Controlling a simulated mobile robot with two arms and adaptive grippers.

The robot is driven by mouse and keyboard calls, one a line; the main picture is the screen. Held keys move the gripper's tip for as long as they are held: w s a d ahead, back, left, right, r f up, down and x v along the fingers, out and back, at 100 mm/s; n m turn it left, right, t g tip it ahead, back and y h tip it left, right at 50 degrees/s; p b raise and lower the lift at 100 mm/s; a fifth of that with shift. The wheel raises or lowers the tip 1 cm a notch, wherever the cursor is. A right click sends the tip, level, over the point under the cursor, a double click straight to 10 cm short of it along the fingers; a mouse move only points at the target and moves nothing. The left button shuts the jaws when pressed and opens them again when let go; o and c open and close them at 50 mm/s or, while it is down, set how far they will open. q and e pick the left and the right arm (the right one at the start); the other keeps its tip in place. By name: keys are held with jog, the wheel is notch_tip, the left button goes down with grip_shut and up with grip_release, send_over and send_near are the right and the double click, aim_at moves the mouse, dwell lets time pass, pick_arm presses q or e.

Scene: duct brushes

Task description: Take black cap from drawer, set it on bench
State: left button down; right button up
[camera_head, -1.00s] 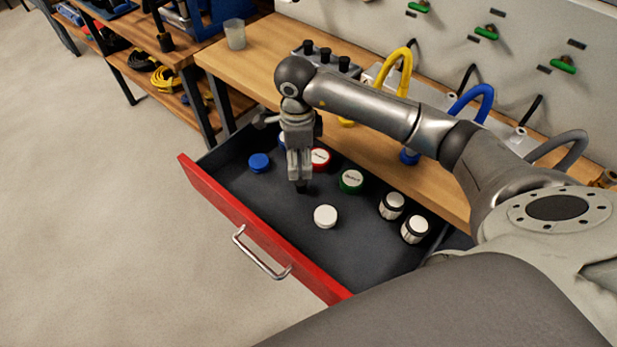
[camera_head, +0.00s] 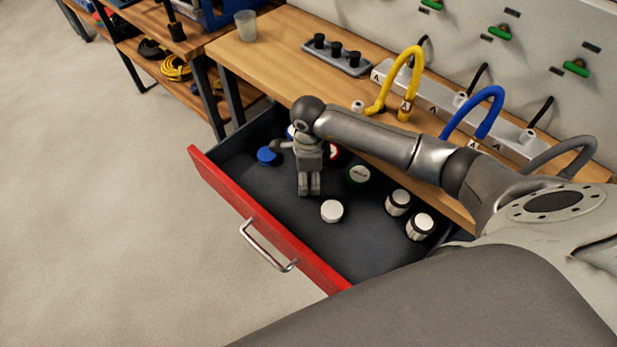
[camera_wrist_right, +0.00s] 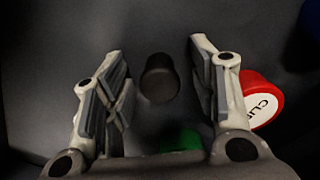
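The black cap (camera_wrist_right: 160,78) lies on the dark drawer floor, in the right wrist view between my right gripper's two fingers. My right gripper (camera_wrist_right: 160,85) is open, with a gap on each side of the cap. In the head view my right gripper (camera_head: 309,190) points down into the open red-fronted drawer (camera_head: 240,215), and the black cap is hidden there. The wooden bench (camera_head: 275,50) stands behind the drawer. My left gripper is not in view.
A red-rimmed cap (camera_wrist_right: 262,98) lies close beside one finger, and a green cap (camera_wrist_right: 181,139) is near the gripper base. A white cap (camera_head: 332,211), a blue cap (camera_head: 267,156) and white-topped jars (camera_head: 398,202) are also in the drawer. A tray of black knobs (camera_head: 337,57) stands on the bench.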

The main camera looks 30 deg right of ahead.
jog(key=c, duration=0.9)
jog(key=shift+r, duration=0.1)
jog(key=shift+c, duration=0.2)
